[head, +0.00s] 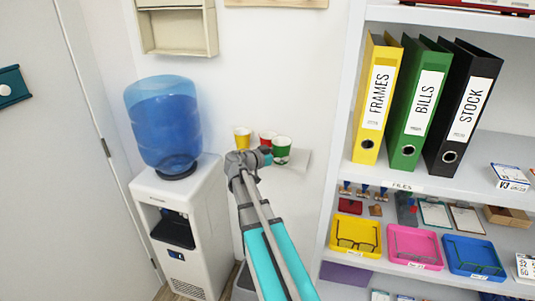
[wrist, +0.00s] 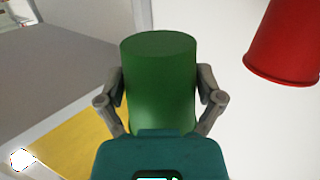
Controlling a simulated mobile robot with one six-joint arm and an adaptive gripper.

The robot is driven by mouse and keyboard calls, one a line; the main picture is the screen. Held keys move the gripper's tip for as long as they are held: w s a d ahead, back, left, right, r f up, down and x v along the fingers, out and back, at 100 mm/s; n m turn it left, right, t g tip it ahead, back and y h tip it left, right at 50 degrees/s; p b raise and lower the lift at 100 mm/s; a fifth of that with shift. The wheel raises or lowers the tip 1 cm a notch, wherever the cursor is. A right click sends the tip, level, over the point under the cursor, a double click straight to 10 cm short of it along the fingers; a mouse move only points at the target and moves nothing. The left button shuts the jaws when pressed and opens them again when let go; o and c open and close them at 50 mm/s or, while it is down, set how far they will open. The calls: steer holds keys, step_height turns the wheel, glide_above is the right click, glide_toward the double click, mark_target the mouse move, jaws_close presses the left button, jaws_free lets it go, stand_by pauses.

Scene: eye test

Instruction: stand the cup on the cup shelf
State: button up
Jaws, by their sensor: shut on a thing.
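A green cup (head: 281,150) with a pale rim is at the end of my gripper (head: 264,156) in the head view, over or at the small white cup shelf (head: 300,164) on the wall. In the wrist view the green cup (wrist: 160,95) sits between both fingers, which are shut on its sides. The head view shows it roughly upright. I cannot tell whether its base touches the shelf. A red cup (head: 266,136) and a yellow cup (head: 242,138) are close by to its left. The red cup (wrist: 287,45) also shows at upper right in the wrist view. My gripper hides part of the shelf.
A water cooler (head: 185,200) with a blue bottle (head: 163,120) stands to the left. A white shelving unit (head: 344,160) stands to the right with binders, several coloured trays and small items. A wall box (head: 178,28) hangs above. Little of the shelf's right end is bare.

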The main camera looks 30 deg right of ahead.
mark_target(287, 140)
steer(key=s+a+r+n+t+p, duration=0.3)
steer(key=s+r+t+p, duration=0.1)
steer(key=r+p, duration=0.4)
steer(key=shift+s+a+r+y, duration=0.3)
steer(key=shift+s+r, duration=0.1)
steer(key=shift+s, duration=0.45)
steer(key=shift+w+d+f, duration=0.1)
steer(key=shift+d, duration=0.05)
steer(key=w+d+f+b, duration=0.1)
steer(key=w+d, duration=0.1)
steer(key=w+d+f+b, duration=0.1)
steer(key=w+d+f, duration=0.1)
steer(key=w+d+f+b, duration=0.1)
steer(key=w+d+b, duration=0.1)
steer(key=shift+w+d+f, duration=0.15)
steer(key=shift+w+d, duration=0.1)
steer(key=shift+w, duration=0.05)
steer(key=d+f+b, duration=0.1)
steer(key=w+d+f+b, duration=0.1)
steer(key=f+b, duration=0.1)
steer(key=w+f+b, duration=0.1)
steer(key=shift+w+d+f+b, duration=0.25)
steer(key=shift+d+f+b, duration=0.05)
steer(key=shift+d+b, duration=0.1)
steer(key=shift+w+d+f+b, duration=0.2)
steer(key=shift+f+b, duration=0.15)
steer(key=shift+w+d+f+b, duration=0.15)
steer(key=shift+f+b, duration=0.2)
steer(key=shift+s+f+b, duration=0.1)
steer(key=shift+f+b, duration=1.2)
